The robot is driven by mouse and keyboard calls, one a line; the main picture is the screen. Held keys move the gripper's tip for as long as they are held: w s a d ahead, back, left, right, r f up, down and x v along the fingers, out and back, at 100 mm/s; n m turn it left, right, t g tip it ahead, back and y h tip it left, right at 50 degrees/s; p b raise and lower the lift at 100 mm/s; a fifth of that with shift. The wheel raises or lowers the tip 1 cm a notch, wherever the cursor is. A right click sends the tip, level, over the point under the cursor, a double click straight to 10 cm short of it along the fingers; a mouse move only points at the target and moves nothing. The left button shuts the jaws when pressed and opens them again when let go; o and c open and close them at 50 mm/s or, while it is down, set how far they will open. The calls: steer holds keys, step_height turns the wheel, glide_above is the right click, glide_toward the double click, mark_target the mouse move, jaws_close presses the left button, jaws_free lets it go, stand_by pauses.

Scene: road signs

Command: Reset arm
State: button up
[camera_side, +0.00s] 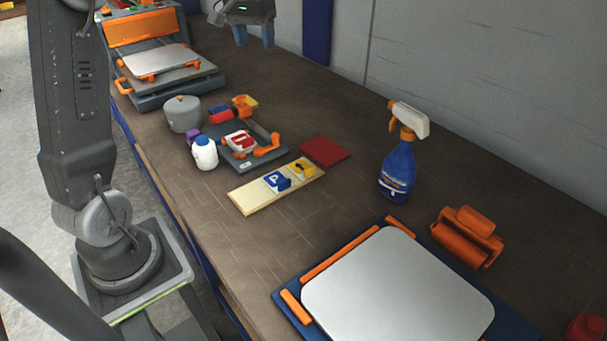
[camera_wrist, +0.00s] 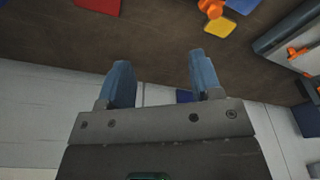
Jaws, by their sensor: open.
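My gripper (camera_side: 254,38) is at the top of the side view, raised above the back of the bench near the wall. Its two blue fingers are apart with nothing between them; they also show in the wrist view (camera_wrist: 160,78). A light wooden board (camera_side: 249,197) lies mid-bench. A blue sign (camera_side: 277,181) and a yellow sign with a black arrow (camera_side: 301,168) rest on it. A red and white sign (camera_side: 240,140) is in the dark grey fixture (camera_side: 246,163) with orange clamps behind the board.
A white bottle (camera_side: 205,154) and grey pot (camera_side: 183,113) stand left of the fixture. A blue spray bottle (camera_side: 398,165) stands upright at right. A press (camera_side: 160,62) is at back left, a blue-framed plate (camera_side: 398,290) in front. A red square (camera_side: 324,151) lies flat.

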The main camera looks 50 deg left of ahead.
steer(key=s+d+r+m+t, duration=0.1)
steer(key=s+d+m, duration=0.1)
steer(key=s+d, duration=0.45)
steer(key=s+d+m+t, duration=0.1)
steer(key=s+d, duration=0.2)
steer(key=d, duration=0.6)
steer(key=s+d+f+m+t, duration=0.1)
steer(key=s+d+f, duration=0.2)
steer(key=s, duration=0.3)
steer(key=s+d+f+m+t, duration=0.1)
steer(key=s+d+f+m, duration=0.1)
steer(key=s+d, duration=0.3)
steer(key=shift+s+f+h, duration=0.4)
steer(key=shift+s+f, duration=0.25)
